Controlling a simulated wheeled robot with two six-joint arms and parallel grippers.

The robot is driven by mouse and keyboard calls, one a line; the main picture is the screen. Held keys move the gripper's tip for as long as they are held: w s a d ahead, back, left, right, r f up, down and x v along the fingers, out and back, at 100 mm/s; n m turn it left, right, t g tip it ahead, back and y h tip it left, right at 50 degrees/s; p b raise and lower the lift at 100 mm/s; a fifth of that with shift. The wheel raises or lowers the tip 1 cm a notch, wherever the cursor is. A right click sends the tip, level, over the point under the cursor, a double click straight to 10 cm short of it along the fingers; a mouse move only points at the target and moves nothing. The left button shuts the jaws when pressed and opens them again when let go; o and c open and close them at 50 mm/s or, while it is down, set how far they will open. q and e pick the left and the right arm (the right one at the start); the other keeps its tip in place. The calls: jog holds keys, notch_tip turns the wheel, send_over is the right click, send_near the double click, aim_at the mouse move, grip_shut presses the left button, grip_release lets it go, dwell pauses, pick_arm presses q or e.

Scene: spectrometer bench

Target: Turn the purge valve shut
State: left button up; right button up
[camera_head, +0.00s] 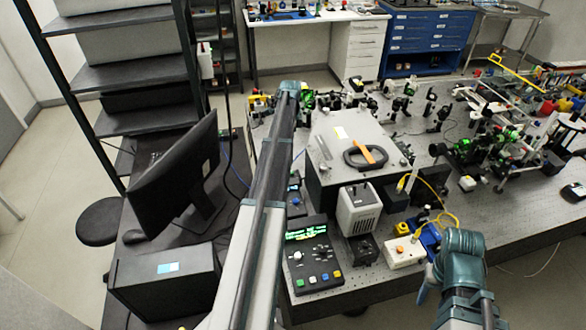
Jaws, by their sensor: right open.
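A dark round ring with an orange bar across it (366,155) lies on top of the large grey instrument box (325,150); it looks like the purge valve, though I cannot be sure. The orange bar runs slantwise over the ring. My right gripper (432,282) is at the lower right, by the bench's front edge, open and apart from the ring, which is up and to the left of it. Its fingertips are small and partly hidden by my own wrist. My left arm crosses the middle of the view; its gripper does not show.
In front of the box stand a grey-white unit (358,210), a control panel with a green display (313,255) and a white switch box (403,252) with a yellow cable. Optics crowd the bench behind and right. A monitor (175,170) stands left. Bare bench (510,225) shows at right.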

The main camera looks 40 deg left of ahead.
pick_arm(q)
notch_tip(320, 180, down, 14)
jog(key=b, duration=1.3)
jog(key=shift+b, duration=0.4)
jog(key=shift+r, duration=0.1)
jog(key=shift+c, duration=0.2)
grip_shut()
